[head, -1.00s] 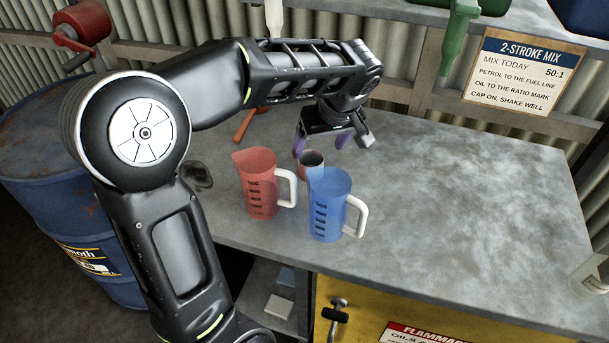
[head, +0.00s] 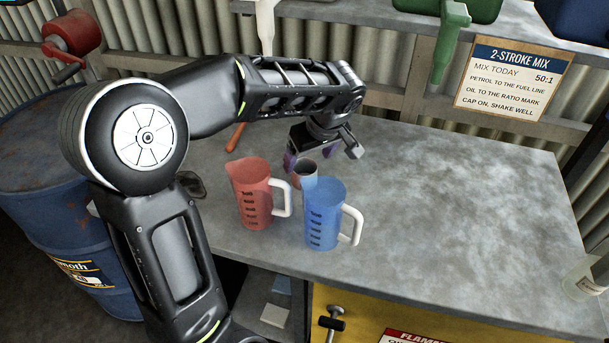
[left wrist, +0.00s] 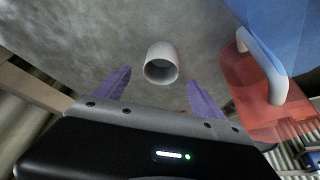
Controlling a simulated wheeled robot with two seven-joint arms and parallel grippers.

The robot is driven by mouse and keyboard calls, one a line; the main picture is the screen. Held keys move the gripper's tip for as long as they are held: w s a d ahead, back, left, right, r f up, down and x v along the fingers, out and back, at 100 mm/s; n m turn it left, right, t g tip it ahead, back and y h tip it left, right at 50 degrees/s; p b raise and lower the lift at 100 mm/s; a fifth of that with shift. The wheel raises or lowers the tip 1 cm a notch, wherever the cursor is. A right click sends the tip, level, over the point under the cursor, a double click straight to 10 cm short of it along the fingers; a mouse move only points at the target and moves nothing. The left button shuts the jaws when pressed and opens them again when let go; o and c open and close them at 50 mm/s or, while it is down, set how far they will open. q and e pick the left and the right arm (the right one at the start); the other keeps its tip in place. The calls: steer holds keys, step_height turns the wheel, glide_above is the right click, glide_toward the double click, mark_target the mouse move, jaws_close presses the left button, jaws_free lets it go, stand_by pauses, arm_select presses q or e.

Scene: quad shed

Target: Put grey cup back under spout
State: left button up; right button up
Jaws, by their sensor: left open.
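The grey cup (head: 304,173) stands upright on the bench, behind and between the red and blue jugs, partly hidden by the blue one. In the left wrist view the cup (left wrist: 161,62) is ahead of my gripper, in line with the gap between its fingers. My left gripper (head: 305,160) is open and empty, just behind the cup; its purple fingers (left wrist: 158,92) lie apart on either side of the gap. A white spout (head: 265,25) hangs at the top, and a green spout (head: 451,40) hangs further right. My right gripper is not in view.
A red jug (head: 251,193) and a blue jug (head: 324,214) stand close in front of the cup. An orange-handled tool (head: 235,137) lies behind them. A blue drum (head: 75,235) stands left.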

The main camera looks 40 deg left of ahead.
mark_target(305, 167)
arm_select(q)
steer(key=shift+a+f, duration=0.1)
steer(key=shift+f, duration=0.2)
steer(key=p+x, duration=0.1)
steer(key=x, duration=0.3)
steer(key=shift+a+f+p, duration=0.15)
steer(key=shift+f+p, duration=0.15)
steer(key=shift+p, duration=0.05)
steer(key=shift+c, duration=0.3)
steer(key=c, duration=1.5)
step_height(305, 167, up, 10)
steer(key=shift+r+b, duration=0.1)
steer(key=shift+b, duration=0.6)
steer(key=shift+c, duration=0.2)
